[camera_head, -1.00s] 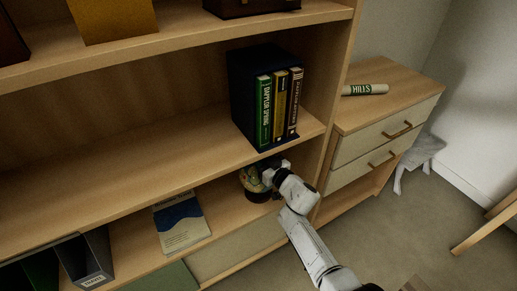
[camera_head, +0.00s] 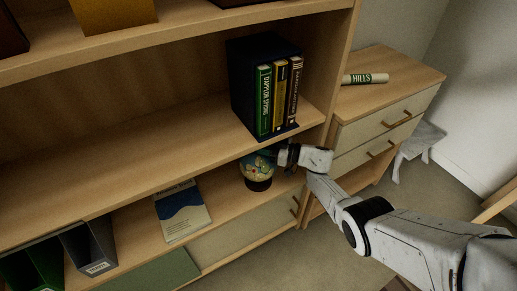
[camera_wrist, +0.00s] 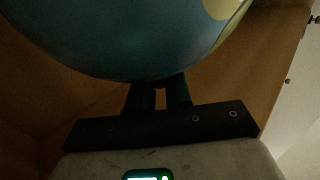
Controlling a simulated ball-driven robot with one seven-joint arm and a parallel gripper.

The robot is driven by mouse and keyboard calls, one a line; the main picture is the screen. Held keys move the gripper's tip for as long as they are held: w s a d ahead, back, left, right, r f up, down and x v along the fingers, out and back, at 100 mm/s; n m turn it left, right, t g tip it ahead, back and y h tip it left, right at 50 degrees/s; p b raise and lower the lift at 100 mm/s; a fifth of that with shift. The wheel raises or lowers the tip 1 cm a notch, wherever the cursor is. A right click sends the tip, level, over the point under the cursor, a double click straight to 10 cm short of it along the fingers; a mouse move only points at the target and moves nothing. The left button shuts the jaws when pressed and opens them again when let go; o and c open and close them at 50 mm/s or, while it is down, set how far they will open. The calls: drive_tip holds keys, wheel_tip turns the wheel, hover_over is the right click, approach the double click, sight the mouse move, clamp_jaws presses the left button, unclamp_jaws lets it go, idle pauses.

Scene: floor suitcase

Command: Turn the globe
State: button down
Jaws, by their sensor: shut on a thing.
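The globe (camera_head: 254,169) is a small ball, blue with pale yellow and green patches, on a dark round base. It stands on the lower shelf, under the upright books. My gripper (camera_head: 277,153) reaches in from the right and is at the globe's upper right side. In the wrist view the globe (camera_wrist: 130,38) fills the top of the picture, right in front of the fingers. My gripper's fingers (camera_wrist: 159,94) are close together with a narrow gap, shut on the globe. Their tips and the exact contact are hidden by the ball.
The shelf board with the black book holder (camera_head: 242,92) is close above my gripper. A drawer cabinet (camera_head: 392,85) stands to the right. The floor in front is open.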

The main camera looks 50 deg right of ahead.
drive_tip(key=shift+n+y, duration=0.3)
drive_tip(key=shift+y, duration=0.1)
drive_tip(key=c, duration=1.2)
unclamp_jaws()
drive_tip(key=p+v, duration=0.1)
drive_tip(key=v, duration=0.9)
drive_tip(key=shift+s+d, duration=0.25)
drive_tip(key=shift+s, duration=0.1)
drive_tip(key=shift+o, duration=0.2)
